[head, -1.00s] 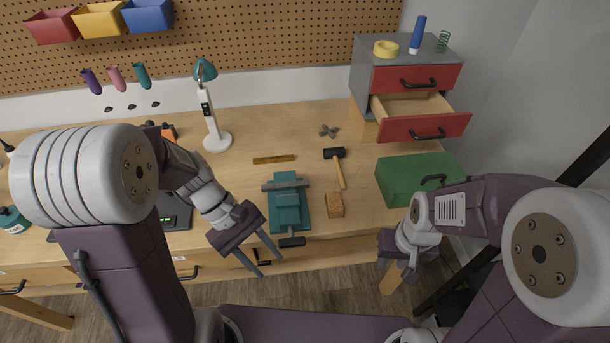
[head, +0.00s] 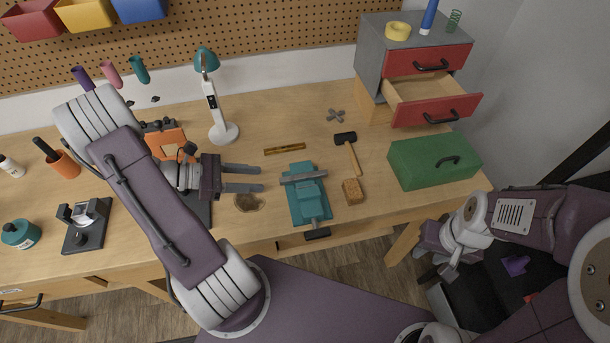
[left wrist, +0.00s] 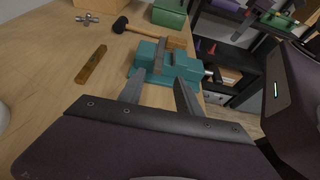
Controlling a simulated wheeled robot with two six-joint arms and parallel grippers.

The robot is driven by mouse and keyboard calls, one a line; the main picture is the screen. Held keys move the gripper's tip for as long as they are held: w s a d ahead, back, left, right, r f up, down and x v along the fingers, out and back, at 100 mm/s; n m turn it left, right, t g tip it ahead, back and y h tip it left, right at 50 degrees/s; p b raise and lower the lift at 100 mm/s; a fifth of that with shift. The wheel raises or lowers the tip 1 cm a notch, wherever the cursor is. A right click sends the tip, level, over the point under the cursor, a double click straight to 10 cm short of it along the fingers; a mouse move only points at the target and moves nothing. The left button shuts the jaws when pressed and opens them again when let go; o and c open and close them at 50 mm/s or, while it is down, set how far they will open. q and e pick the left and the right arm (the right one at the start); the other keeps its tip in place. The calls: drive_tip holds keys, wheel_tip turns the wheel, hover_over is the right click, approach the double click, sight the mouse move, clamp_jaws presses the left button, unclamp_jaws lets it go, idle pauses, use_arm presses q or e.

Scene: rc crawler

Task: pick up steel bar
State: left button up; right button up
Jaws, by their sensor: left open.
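A grey steel bar (head: 303,178) lies across the top of the teal vise (head: 312,206), seemingly between its jaws. Its ends stick out on both sides. In the left wrist view the bar (left wrist: 163,60) stands ahead of the fingers, on the vise (left wrist: 185,70). My left gripper (head: 260,179) is open and empty, left of the vise, with its fingers pointing right towards the bar. The fingers are apart from the bar in the head view. My right gripper (head: 438,272) hangs beyond the table's front right; its finger gap is unclear.
A brass-coloured strip (head: 284,149), a hammer (head: 352,155) and a brown block (head: 353,191) lie around the vise. A green toolbox (head: 432,162) and a drawer unit with one open drawer (head: 437,108) stand right. A lamp (head: 217,110) stands behind my left gripper.

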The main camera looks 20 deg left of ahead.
sight(283, 179)
use_arm(q)
drive_tip(key=shift+x, duration=1.05)
drive_tip(key=shift+w+d+f, duration=0.15)
drive_tip(key=shift+w+d, duration=0.15)
drive_tip(key=shift+d, duration=0.05)
drive_tip(key=x, duration=0.4)
drive_tip(key=shift+w+d+f+p, duration=0.1)
drive_tip(key=shift+w+d+p, duration=0.05)
drive_tip(key=shift+w+p, duration=0.15)
drive_tip(key=shift+s, duration=0.15)
clamp_jaws()
